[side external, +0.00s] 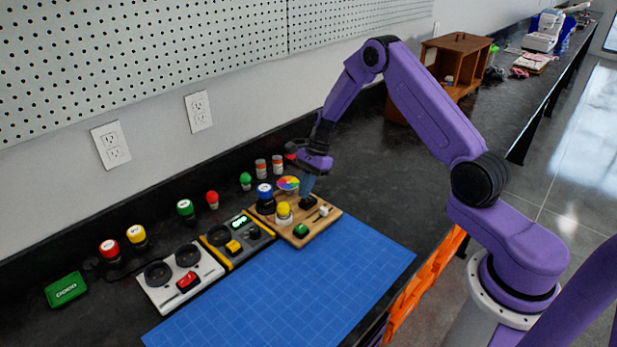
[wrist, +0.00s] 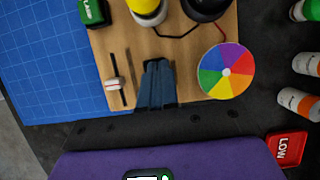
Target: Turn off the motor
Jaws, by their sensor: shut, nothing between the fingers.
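My gripper (side external: 307,195) is shut and empty, pointing down at a small black part (side external: 309,203) on the board. The fingertips (wrist: 157,63) mostly hide that part; I cannot tell whether they touch it. No motor body is clearly visible.
Left of the board stand a yellow-edged grey panel (side external: 236,244) and a white panel with a red switch (side external: 187,281). Coloured buttons and small bottles (side external: 277,166) line the back. A blue mat (side external: 300,290) gives clear room in front.

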